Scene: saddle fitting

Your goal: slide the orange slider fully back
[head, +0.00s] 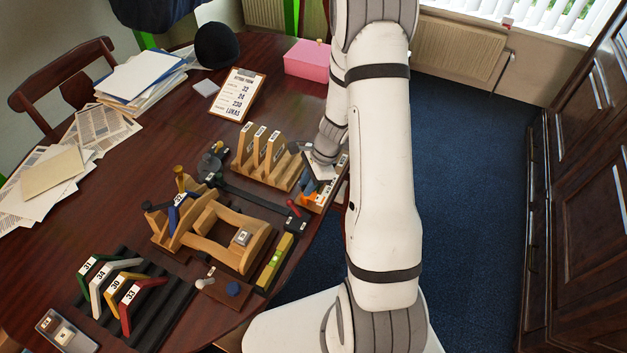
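A small orange part (307,198), which looks like the orange slider, shows on a small wooden block (315,204) at the table's right edge. My arm comes down from the upper right, and my gripper (314,180) is at this block, just above and behind the orange part. The gripper's fingers are small and partly hidden by my own wrist, so I cannot tell whether they are open or shut, or whether they touch the orange part. The slider's track and how far along it the slider stands are too small to make out.
A wooden rack (265,165) with upright labelled boards stands left of the block. A dark bar (250,198) with a red end runs close in front. A wooden saddle stand (210,230) and a ribbed black mat (165,318) with coloured angle pieces lie nearer. A clipboard (237,95) lies behind.

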